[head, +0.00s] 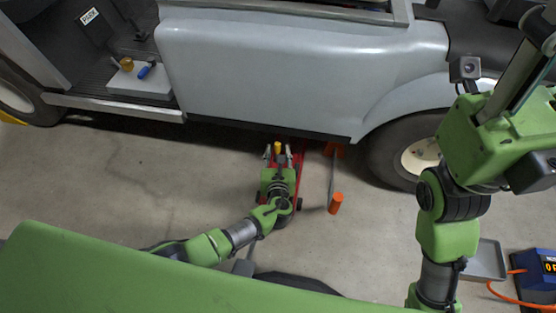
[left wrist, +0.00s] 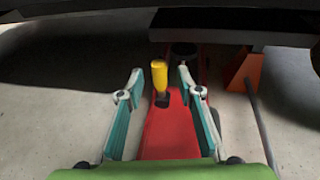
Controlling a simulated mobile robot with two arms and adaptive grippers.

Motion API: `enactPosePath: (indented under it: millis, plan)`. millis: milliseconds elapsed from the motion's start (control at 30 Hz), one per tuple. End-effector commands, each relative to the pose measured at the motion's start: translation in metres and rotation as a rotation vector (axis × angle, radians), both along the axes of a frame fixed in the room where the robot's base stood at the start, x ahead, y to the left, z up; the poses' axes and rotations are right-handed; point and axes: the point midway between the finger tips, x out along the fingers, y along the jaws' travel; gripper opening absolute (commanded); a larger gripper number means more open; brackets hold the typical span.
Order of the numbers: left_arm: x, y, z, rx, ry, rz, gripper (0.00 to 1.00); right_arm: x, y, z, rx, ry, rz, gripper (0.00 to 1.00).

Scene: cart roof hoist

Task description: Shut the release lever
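The release lever has a yellow grip (left wrist: 159,76) on a short black base. It stands up from a red floor jack (left wrist: 170,135) under the cart's side. In the head view the yellow grip (head: 277,147) shows small at the cart's lower edge. My left gripper (left wrist: 161,78) is open, one finger on each side of the yellow grip, with visible gaps on both sides. In the head view my left gripper (head: 277,153) points at the cart, low over the jack. My right arm rises at the right; its gripper fingers do not show.
The grey cart body (head: 290,70) overhangs the jack, with its front wheel (head: 405,150) at the right. An orange stand (head: 335,203) and a thin bar are right of the jack. A grey tray (head: 487,262) and blue box (head: 540,272) lie right. Floor to the left is clear.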

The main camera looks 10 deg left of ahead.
Motion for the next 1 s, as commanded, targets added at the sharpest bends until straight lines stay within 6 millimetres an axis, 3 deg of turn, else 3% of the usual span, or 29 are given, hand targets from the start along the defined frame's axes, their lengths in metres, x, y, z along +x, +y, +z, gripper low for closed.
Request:
enactPosePath:
  millis: [400, 1000]
  plan:
    - [-0.041, -0.009, 0.012, 0.0, 0.001, -0.001, 0.33, 0.0, 0.0, 0.0, -0.001, 0.0, 0.0, 0.4]
    - [-0.044, -0.01, 0.013, 0.001, 0.001, -0.002, 0.33, 0.0, 0.0, 0.0, -0.001, 0.0, 0.0, 0.4]
